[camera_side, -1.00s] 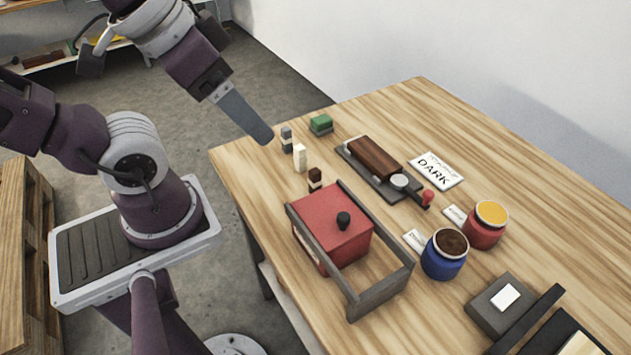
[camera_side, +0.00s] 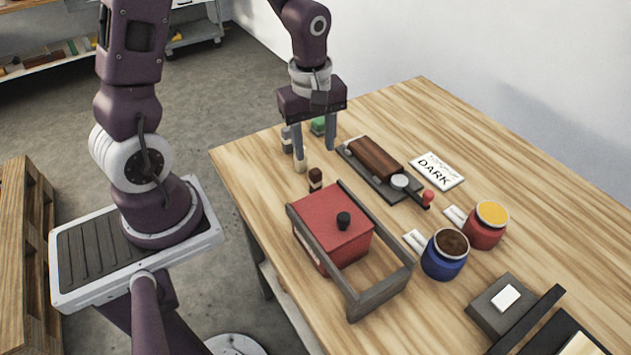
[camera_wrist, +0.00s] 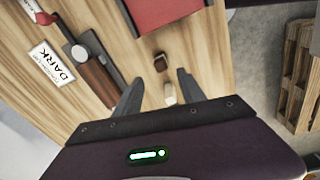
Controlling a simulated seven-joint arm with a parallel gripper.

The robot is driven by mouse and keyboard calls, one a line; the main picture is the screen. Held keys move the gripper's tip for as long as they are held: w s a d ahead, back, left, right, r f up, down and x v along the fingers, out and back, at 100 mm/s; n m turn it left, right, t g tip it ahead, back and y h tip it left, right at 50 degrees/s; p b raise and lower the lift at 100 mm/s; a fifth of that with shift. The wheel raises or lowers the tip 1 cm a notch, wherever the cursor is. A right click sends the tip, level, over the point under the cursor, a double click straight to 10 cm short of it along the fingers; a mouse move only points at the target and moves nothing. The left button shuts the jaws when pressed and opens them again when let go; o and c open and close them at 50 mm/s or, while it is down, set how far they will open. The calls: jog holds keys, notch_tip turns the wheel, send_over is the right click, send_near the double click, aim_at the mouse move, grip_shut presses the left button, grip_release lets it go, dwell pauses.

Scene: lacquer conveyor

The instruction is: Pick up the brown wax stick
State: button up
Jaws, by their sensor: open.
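The brown wax stick (camera_side: 315,178) stands upright on the table beside the red box, with a pale band around its lower part. It also shows in the wrist view (camera_wrist: 160,63), ahead of my fingertips. My gripper (camera_side: 316,158) is open and points down above the table, behind the brown stick in the side view. In the wrist view my gripper (camera_wrist: 157,80) has its two fingers spread wide, with a white stick (camera_wrist: 170,93) between them. In the side view the white stick (camera_side: 301,166) is mostly hidden behind one finger. I see nothing held.
The red box (camera_side: 325,222) in its grey frame stands close to the brown stick. A grey stick (camera_side: 287,140) and a green block (camera_side: 318,126) stand behind. A dark tray (camera_side: 392,192) with a brown block (camera_side: 375,158) lies to the right. Blue (camera_side: 444,262) and red (camera_side: 482,235) jars stand farther right.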

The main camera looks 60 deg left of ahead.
aim_at(316, 183)
jog(key=f, duration=0.1)
jog(key=f+n, duration=0.1)
jog(key=f, duration=0.1)
jog(key=f+n, duration=0.1)
jog(key=shift+w+a+f+g, duration=0.2)
jog(key=shift+a+f+g, duration=0.05)
jog(key=shift+a+g, duration=0.05)
jog(key=shift+n, duration=0.3)
jog(key=f, duration=0.7)
jog(key=shift+d+f, duration=0.15)
jog(key=shift+d, duration=0.05)
grip_shut()
